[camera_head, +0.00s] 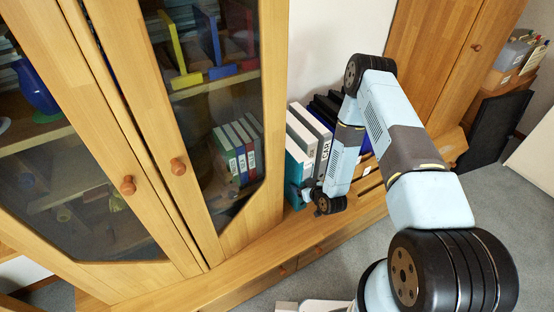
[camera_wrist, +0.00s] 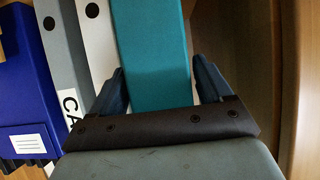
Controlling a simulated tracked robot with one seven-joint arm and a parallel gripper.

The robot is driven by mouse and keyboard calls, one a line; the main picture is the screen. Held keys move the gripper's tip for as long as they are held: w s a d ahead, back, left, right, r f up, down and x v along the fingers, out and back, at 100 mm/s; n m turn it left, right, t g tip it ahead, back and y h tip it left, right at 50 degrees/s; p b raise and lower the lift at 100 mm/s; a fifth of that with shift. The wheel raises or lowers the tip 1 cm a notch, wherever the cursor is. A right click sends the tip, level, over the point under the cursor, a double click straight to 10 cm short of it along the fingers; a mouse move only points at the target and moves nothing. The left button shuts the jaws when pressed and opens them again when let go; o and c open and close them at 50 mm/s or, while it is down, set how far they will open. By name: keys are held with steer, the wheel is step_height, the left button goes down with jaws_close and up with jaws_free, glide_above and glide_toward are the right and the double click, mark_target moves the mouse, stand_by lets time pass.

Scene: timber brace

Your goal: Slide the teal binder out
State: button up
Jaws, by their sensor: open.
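The teal binder (camera_head: 294,172) stands upright at the left end of a row of binders on the low wooden shelf, close to the glass-door cabinet. In the wrist view the teal binder (camera_wrist: 155,50) lies between the two fingers of my gripper (camera_wrist: 166,88). The fingers are open, one on each side of its spine, with a gap seen at the right finger. The left finger is close to the white binder (camera_wrist: 97,40) beside the teal one. In the head view my arm and wrist hide part of the row and the gripper's fingertips.
A grey binder (camera_wrist: 65,45) and a blue binder (camera_wrist: 22,95) stand farther along the row. The wooden cabinet wall (camera_wrist: 235,60) rises close to the right of the teal binder. The cabinet's glass doors (camera_head: 225,120) are closed. Grey carpet (camera_head: 490,235) lies open at the right.

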steer(key=shift+s+d, duration=0.1)
steer(key=v, duration=0.7)
steer(key=shift+s+r, duration=0.2)
steer(key=shift+s, duration=0.05)
stand_by(0.4)
steer(key=shift+d, duration=0.15)
